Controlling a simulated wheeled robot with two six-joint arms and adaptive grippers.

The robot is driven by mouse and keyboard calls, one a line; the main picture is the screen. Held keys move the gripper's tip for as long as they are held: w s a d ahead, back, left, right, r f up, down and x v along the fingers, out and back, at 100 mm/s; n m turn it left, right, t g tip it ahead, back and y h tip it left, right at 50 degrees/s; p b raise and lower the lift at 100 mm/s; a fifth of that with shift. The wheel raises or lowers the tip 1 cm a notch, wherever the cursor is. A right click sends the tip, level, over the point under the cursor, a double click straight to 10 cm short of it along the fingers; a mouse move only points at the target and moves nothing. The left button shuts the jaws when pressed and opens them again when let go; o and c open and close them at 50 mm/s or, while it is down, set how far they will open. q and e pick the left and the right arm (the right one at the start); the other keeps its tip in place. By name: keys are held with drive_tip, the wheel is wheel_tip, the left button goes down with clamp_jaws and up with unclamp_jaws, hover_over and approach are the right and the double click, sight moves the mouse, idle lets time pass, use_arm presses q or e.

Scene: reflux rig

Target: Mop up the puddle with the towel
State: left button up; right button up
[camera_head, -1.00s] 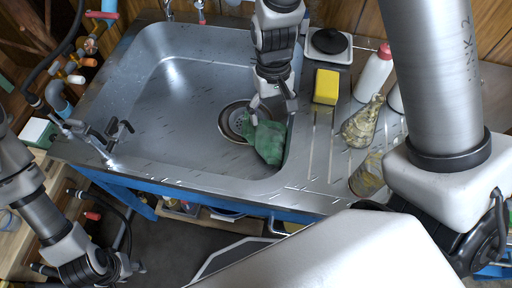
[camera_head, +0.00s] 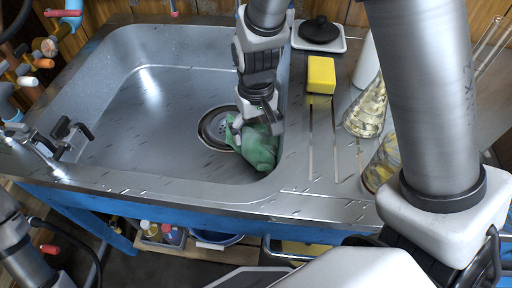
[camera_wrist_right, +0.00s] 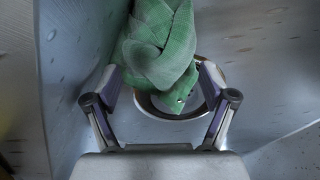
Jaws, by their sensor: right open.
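The crumpled green towel (camera_head: 258,152) lies in the sink (camera_head: 150,110), at its right end beside the round drain (camera_head: 214,128). It partly covers the drain's right side. My right gripper (camera_head: 256,127) is just above the towel, pointing down, with fingers open. In the right wrist view the towel (camera_wrist_right: 160,45) shows between and beyond the two spread fingers (camera_wrist_right: 160,88); whether they touch it I cannot tell. No distinct puddle can be made out; the steel only shows streaks and reflections. Only a link of my left arm shows at the lower left; its gripper is out of frame.
Right of the sink, the drainboard (camera_head: 325,185) holds a yellow sponge (camera_head: 320,75), a conical flask (camera_head: 367,110) and another glass vessel (camera_head: 382,165). A hotplate-like device (camera_head: 318,35) stands behind. A metal tap (camera_head: 70,140) rises at the sink's left edge.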

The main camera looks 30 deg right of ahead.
drive_tip(key=shift+f, duration=0.6)
drive_tip(key=shift+f+b, duration=0.6)
drive_tip(key=shift+f, duration=0.2)
clamp_jaws()
wheel_tip(320, 180, up, 35)
drive_tip(key=p, duration=3.5)
drive_tip(key=shift+p, duration=0.35)
